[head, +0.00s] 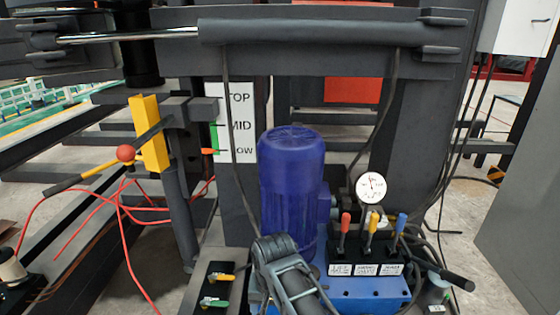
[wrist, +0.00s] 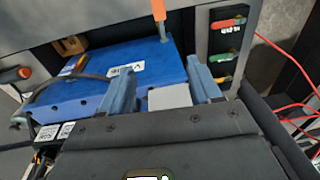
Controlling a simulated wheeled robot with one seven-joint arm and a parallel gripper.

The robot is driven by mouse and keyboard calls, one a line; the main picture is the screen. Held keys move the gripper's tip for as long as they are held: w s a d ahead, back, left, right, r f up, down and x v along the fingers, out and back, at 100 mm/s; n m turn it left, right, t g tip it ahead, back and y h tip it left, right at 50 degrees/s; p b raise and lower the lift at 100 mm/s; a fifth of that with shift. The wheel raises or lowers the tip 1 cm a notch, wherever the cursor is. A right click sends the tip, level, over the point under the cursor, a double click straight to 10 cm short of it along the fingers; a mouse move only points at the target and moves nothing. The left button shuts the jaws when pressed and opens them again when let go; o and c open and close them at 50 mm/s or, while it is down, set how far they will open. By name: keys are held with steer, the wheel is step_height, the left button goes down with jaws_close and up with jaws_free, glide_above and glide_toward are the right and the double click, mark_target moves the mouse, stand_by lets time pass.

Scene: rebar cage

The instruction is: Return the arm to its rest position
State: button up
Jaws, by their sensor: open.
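My gripper (wrist: 158,68) shows in the wrist view with its two blue-grey fingers spread apart. Nothing is held between them. Beyond the fingers is a blue block (wrist: 150,60) with a white label, and an orange-tipped lever stands above it. In the head view my dark arm (head: 285,265) rises at the bottom centre, in front of the blue motor (head: 292,180). The fingers cannot be made out in the head view.
A valve block (head: 368,290) with red, yellow and blue levers and a round gauge (head: 371,187) stands right of my arm. A yellow bracket (head: 149,135) with an orange-knobbed lever is at left. Red cables (head: 120,215) trail at left. Dark beams cross above.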

steer(key=s+d+f+t+y, duration=0.1)
steer(key=s+d+f+t, duration=0.15)
steer(key=s, duration=0.35)
steer(key=s+d+f+t+p, duration=0.1)
steer(key=s+d+f, duration=0.3)
steer(key=s, duration=0.2)
steer(key=s+d+f+t+y, duration=0.1)
steer(key=s+d+f, duration=0.25)
steer(key=s, duration=0.25)
steer(key=s+d+r+t+h+p, duration=0.1)
steer(key=s+d+r+t, duration=0.3)
steer(key=s+r, duration=0.45)
steer(key=s+d+r+t+p, duration=0.1)
steer(key=s+d+r+t, duration=0.1)
steer(key=s+d+r, duration=0.65)
steer(key=s+r+t+h, duration=0.1)
steer(key=s+r, duration=0.3)
steer(key=r, duration=0.4)
steer(key=s+d+r+t, duration=0.1)
steer(key=s+r+t, duration=0.1)
steer(key=s+r, duration=0.3)
step_height(320, 180, up, 4)
steer(key=shift+s+d+f+h, duration=0.1)
steer(key=shift+s+d+h, duration=0.1)
steer(key=shift+h, duration=0.2)
